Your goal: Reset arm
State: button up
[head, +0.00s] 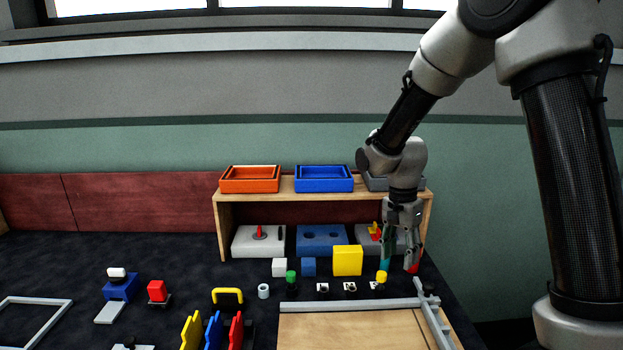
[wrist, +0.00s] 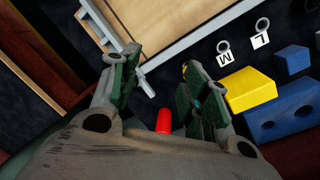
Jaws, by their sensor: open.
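My gripper (head: 400,255) points down near the right end of the wooden shelf, in front of it. In the wrist view the two fingers of my gripper (wrist: 160,90) stand apart with nothing held between them. A red piece (wrist: 164,120) shows below, in the gap between the fingers, and it also shows beside the right finger in the head view (head: 413,267). A teal piece (head: 385,264) stands by the left finger. My arm bends down from the upper right.
The wooden shelf (head: 285,189) carries an orange tray (head: 250,187), a blue tray (head: 324,187) and a grey tray (head: 374,183). A yellow block (head: 348,261) and small pieces stand in front. A wooden board with a grey rail (head: 350,304) lies nearer.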

jog(key=s+d+r+n+t, duration=0.3)
jog(key=s+d+r+n, duration=0.2)
jog(key=s+r, duration=0.4)
jog(key=s+d+r+n+t, duration=0.2)
jog(key=s+d+r+n, duration=0.3)
jog(key=s+d+r, duration=0.3)
jog(key=s+r, duration=0.2)
jog(key=s, duration=0.2)
jog(key=shift+s+t, duration=0.25)
jog(key=shift+t, duration=0.15)
